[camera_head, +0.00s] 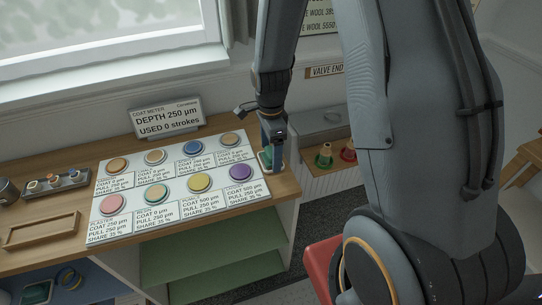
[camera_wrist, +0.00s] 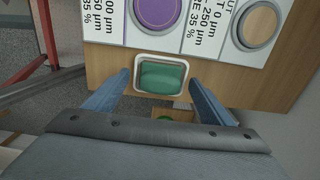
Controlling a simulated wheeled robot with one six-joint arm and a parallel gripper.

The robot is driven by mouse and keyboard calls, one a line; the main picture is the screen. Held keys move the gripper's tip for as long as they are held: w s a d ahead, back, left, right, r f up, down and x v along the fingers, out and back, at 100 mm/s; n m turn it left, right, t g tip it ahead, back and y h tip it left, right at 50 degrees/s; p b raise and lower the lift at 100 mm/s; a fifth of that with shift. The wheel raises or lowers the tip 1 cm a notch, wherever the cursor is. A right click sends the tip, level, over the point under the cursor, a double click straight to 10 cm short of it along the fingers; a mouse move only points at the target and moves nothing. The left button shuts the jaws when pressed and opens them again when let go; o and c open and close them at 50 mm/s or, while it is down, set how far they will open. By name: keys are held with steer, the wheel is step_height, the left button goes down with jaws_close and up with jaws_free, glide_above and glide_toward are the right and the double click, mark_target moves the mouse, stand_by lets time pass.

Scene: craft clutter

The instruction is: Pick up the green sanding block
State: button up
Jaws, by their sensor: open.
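The green sanding block (camera_wrist: 161,78) sits in a small pale-rimmed tray (camera_wrist: 138,61) near the end of the wooden bench top. In the wrist view it lies between and just beyond the fingertips of my gripper (camera_wrist: 157,78), which is open, with one finger on each side. I see no contact between the fingers and the block. In the head view my gripper (camera_head: 272,158) points down over the right end of the bench. The block is mostly hidden behind it there, with only a little green showing.
A white card (camera_head: 128,217) with several coloured round pads covers the bench beside the block. A coat meter sign (camera_head: 166,117) stands behind it. An empty wooden tray (camera_head: 42,230) and a small rack (camera_head: 56,184) are at left. Green and red items (camera_head: 324,155) stand right of the bench.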

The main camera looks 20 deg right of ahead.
mark_target(271, 151)
steer(key=shift+c, duration=0.6)
steer(key=c, duration=1.1)
steer(key=shift+r, duration=0.1)
step_height(271, 151, up, 9)
steer(key=shift+r+b, duration=0.15)
steer(key=shift+b, duration=0.7)
steer(key=shift+r, duration=0.25)
